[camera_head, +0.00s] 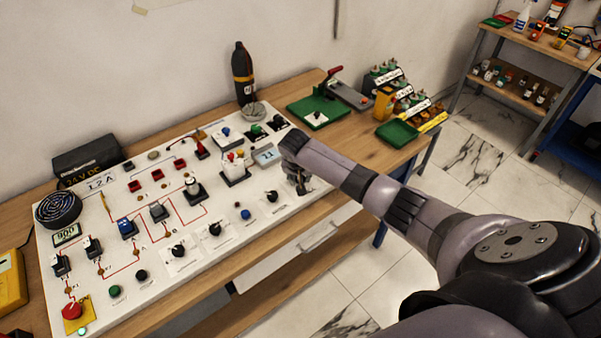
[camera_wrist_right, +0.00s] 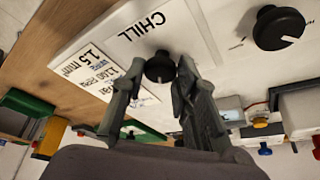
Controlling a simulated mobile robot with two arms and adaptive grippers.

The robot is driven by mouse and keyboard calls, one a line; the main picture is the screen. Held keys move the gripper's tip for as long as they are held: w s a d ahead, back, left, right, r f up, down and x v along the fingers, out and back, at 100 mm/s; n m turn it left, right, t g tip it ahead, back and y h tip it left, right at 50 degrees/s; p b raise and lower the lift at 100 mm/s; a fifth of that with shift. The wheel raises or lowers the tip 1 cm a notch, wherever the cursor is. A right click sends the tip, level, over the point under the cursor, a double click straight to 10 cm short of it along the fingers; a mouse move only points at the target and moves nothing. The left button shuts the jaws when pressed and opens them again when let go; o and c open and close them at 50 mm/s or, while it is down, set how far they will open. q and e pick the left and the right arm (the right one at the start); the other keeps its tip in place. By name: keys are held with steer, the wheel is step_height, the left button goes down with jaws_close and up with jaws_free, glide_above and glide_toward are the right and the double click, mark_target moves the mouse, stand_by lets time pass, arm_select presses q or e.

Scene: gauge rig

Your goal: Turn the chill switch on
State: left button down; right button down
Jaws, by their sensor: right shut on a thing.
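The chill switch is a round black knob (camera_wrist_right: 159,67) beside the printed word CHILL on the white panel (camera_wrist_right: 205,30). In the right wrist view my right gripper (camera_wrist_right: 160,78) has its two fingertips on either side of this knob, shut on it. The direction of the knob's pointer cannot be made out. In the head view my right gripper (camera_head: 299,186) is at the right end of the white panel (camera_head: 225,258) and hides the knob. My left gripper is in neither view.
Another black knob with a white pointer (camera_wrist_right: 278,27) is close by. The panel carries several switches, a small display (camera_head: 266,154) and a red button (camera_head: 72,311). A green tray (camera_head: 318,112) lies on the wooden bench behind my right arm.

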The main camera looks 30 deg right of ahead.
steer(key=shift+m, duration=0.3)
stand_by(0.4)
steer(key=c, duration=1.3)
jaws_free()
steer(key=v, duration=1.2)
steer(key=shift+w+a, duration=0.1)
steer(key=shift+a, duration=0.05)
